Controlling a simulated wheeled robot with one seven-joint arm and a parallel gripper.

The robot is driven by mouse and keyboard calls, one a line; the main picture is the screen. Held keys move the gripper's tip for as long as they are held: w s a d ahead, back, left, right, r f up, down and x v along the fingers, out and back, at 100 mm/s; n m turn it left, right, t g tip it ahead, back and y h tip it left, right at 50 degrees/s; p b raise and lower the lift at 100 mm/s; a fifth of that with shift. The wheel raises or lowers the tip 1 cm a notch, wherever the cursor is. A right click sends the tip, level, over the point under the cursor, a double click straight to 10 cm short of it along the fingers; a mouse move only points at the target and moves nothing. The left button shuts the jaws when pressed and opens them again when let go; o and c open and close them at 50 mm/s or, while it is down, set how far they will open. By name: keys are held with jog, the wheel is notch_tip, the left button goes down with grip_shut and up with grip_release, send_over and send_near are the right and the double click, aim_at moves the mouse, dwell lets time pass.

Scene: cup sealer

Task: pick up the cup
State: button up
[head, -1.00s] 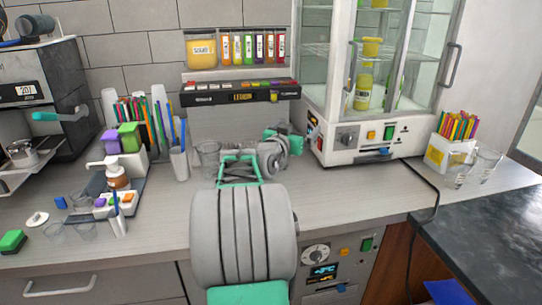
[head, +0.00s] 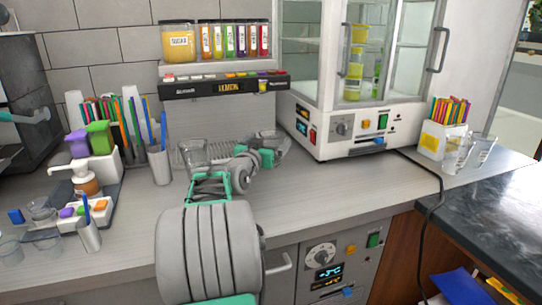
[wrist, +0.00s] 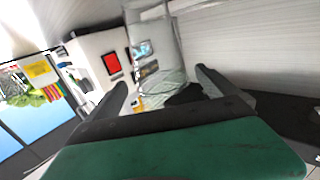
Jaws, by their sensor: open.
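The white glass-doored cabinet (head: 350,127) stands at the back right. Clear cups (head: 457,156) and a pencil holder (head: 441,138) are at far right. A condiment rack (head: 215,84) hangs behind. A straw holder (head: 160,165) is at left. The counter (head: 340,190) is clear in front of the cabinet.

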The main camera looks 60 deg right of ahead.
aim_at(276, 132)
jog(key=d, duration=0.4)
jog(key=d+p, duration=0.1)
jog(key=d, duration=0.2)
jog(key=shift+w, duration=0.4)
jog(key=shift+a+r, duration=0.1)
jog(key=c, duration=1.4)
